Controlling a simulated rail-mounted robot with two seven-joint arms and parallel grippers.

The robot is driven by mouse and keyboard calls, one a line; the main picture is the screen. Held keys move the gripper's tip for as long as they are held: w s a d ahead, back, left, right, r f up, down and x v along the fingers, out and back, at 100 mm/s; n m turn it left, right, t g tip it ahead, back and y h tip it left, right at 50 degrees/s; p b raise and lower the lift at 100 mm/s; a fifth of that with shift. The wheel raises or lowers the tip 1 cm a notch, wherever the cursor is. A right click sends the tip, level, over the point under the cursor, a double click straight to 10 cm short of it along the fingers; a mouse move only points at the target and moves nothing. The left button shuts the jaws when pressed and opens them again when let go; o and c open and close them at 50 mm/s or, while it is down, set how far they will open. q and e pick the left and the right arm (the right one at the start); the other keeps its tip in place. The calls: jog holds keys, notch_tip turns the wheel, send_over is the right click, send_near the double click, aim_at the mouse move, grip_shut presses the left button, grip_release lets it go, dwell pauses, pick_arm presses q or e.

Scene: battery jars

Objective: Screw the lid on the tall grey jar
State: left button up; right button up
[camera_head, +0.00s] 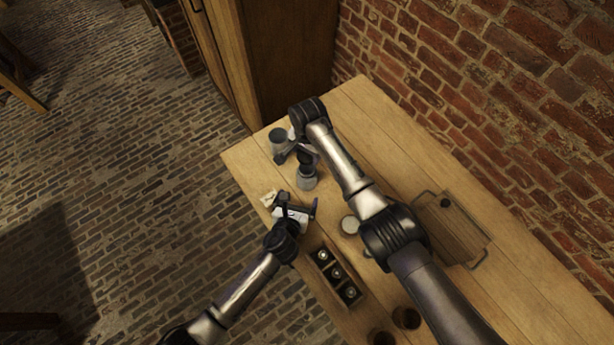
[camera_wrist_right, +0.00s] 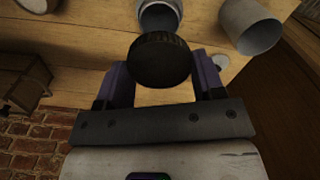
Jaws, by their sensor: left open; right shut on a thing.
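Two open grey jars stand at the table's far end. One grey jar (camera_head: 306,181) is nearer, and its open mouth (camera_wrist_right: 158,16) shows just beyond the lid in the right wrist view. The other grey jar (camera_head: 277,140) stands nearer the corner and also shows in the right wrist view (camera_wrist_right: 250,32). I cannot tell for sure which is the taller. My right gripper (camera_wrist_right: 163,82) is shut on a dark round lid (camera_wrist_right: 160,60), held close to the nearer jar; contact is unclear. My left gripper (camera_head: 296,207) is open and empty, in front of that jar.
A pale card (camera_head: 268,198) lies near the left table edge. A dark compartment box (camera_head: 322,282) with several round-topped items stands in front. A pale round disc (camera_head: 349,225) lies by my right arm. A handled wooden tray (camera_head: 465,240) and brown cups (camera_head: 406,318) are at the right and front.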

aim_at(304, 180)
pick_arm(q)
jog(key=x, duration=1.1)
jog(key=shift+w, duration=0.1)
jog(key=shift+w+d+f, duration=0.15)
jog(key=shift+w+f, duration=0.1)
jog(key=shift+w, duration=0.1)
jog(key=c, duration=1.3)
pick_arm(e)
jog(key=shift+f, duration=2.5)
jog(key=shift+f, duration=0.9)
